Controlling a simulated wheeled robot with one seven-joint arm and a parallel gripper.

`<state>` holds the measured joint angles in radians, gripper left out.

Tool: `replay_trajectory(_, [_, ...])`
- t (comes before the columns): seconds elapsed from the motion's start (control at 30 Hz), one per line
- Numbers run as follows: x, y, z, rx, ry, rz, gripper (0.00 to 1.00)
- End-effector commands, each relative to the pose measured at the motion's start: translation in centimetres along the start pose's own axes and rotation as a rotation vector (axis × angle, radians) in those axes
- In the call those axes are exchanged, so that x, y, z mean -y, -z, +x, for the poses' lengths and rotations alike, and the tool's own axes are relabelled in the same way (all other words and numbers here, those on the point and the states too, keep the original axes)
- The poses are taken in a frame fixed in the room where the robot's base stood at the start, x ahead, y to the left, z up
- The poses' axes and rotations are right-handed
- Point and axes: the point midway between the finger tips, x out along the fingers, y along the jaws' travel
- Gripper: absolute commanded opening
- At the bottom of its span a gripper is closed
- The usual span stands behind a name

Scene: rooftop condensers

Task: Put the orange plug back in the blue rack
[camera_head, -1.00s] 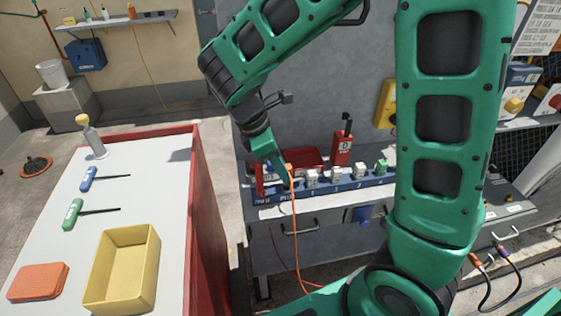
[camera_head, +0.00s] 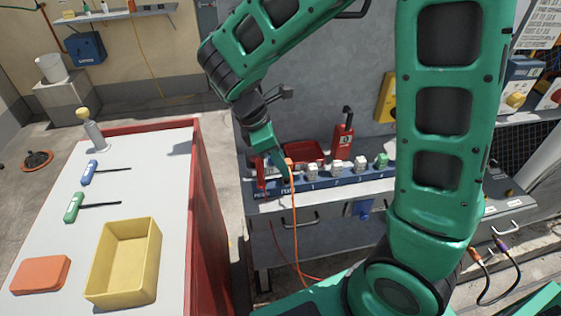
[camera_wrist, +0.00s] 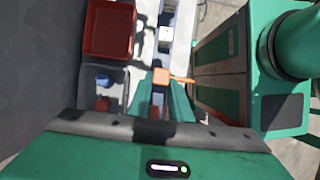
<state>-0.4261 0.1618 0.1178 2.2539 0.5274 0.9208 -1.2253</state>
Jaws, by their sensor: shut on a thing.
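The orange plug (camera_head: 289,162) is held in my gripper (camera_head: 281,168), with its orange cable hanging down in front of the bench. The blue rack (camera_head: 325,184) lies along the bench's front edge and holds several white plugs (camera_head: 336,167) and a green plug (camera_head: 381,160). The orange plug is at the rack's left part, left of the white plugs. In the wrist view the plug (camera_wrist: 161,77) shows between my fingertips (camera_wrist: 161,88), in line with the rack. I cannot tell whether its lower end is seated in a socket, because my fingers hide it.
A red tray (camera_head: 305,152) and a red handheld device (camera_head: 343,138) stand behind the rack. A red object (camera_head: 261,176) is close to the left of my gripper. The white-topped table (camera_head: 145,190) at left holds a yellow bin (camera_head: 123,292) and tools.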

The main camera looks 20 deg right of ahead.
Motion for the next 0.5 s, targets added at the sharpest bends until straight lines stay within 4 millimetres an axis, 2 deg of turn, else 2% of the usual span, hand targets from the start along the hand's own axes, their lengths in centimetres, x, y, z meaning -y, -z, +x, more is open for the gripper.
replay_trajectory(0.5, [-0.03, 0.07, 0.35, 0.000, 0.000, 0.001, 0.00])
